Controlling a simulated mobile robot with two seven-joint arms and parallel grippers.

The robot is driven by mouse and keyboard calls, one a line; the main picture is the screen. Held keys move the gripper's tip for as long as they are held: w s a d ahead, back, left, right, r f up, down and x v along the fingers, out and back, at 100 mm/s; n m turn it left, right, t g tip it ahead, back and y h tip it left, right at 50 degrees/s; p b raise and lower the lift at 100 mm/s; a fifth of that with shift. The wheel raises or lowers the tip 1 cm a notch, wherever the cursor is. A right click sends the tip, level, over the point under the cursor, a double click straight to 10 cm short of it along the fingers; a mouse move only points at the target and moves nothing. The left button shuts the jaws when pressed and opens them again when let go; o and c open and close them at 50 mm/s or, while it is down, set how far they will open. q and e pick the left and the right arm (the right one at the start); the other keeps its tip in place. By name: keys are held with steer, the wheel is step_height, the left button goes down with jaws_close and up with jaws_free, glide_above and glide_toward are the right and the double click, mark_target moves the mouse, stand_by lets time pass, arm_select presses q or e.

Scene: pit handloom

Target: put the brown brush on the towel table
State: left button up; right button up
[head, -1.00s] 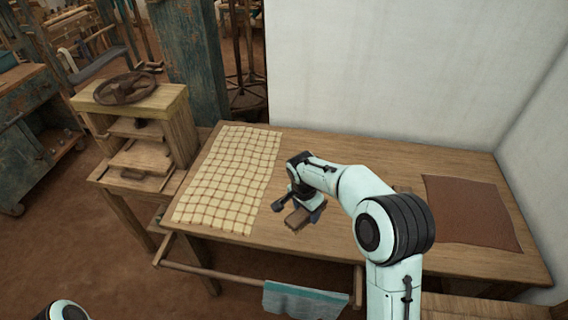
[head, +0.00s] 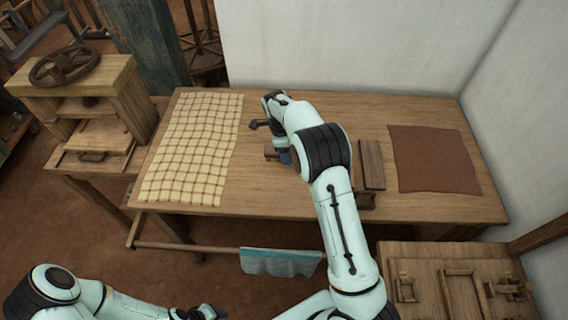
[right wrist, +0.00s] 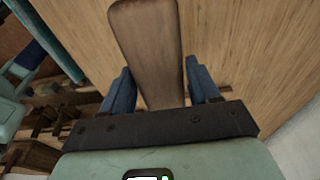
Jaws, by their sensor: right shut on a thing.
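The brown brush (right wrist: 148,45) is a flat brown wooden piece between the blue fingers of my right gripper (right wrist: 160,85) in the right wrist view. In the head view my right gripper (head: 279,155) is above the wooden table, right of the checked cloth, and is shut on the brush (head: 270,152), mostly hidden by the arm. The table (head: 265,198) has a blue-green towel (head: 281,262) hanging from its front rail. I cannot tell whether the brush touches the tabletop. My left gripper (head: 205,313) is at the bottom edge, too small and cut off to read.
A cream checked cloth (head: 190,150) lies at the table's left, a brown cloth (head: 434,160) at its right. A dark wooden board (head: 371,165) lies between. A stand with a wheel (head: 65,67) is at left; a low wooden bench (head: 430,262) is at front right.

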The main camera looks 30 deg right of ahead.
glide_above(288, 170)
steer(key=f, duration=0.4)
steer(key=shift+w+a, duration=0.1)
steer(key=shift+a, duration=0.25)
steer(key=shift+f, duration=2.25)
steer(key=shift+f, duration=0.15)
steer(key=o, duration=1.1)
steer(key=r, duration=0.4)
steer(key=a+r, duration=0.1)
steer(key=r, duration=0.3)
steer(key=w+r, duration=0.1)
steer(key=r, duration=0.3)
steer(key=shift+a+r+p, duration=0.1)
steer(key=shift+a+p, duration=0.15)
steer(key=shift+p, duration=0.05)
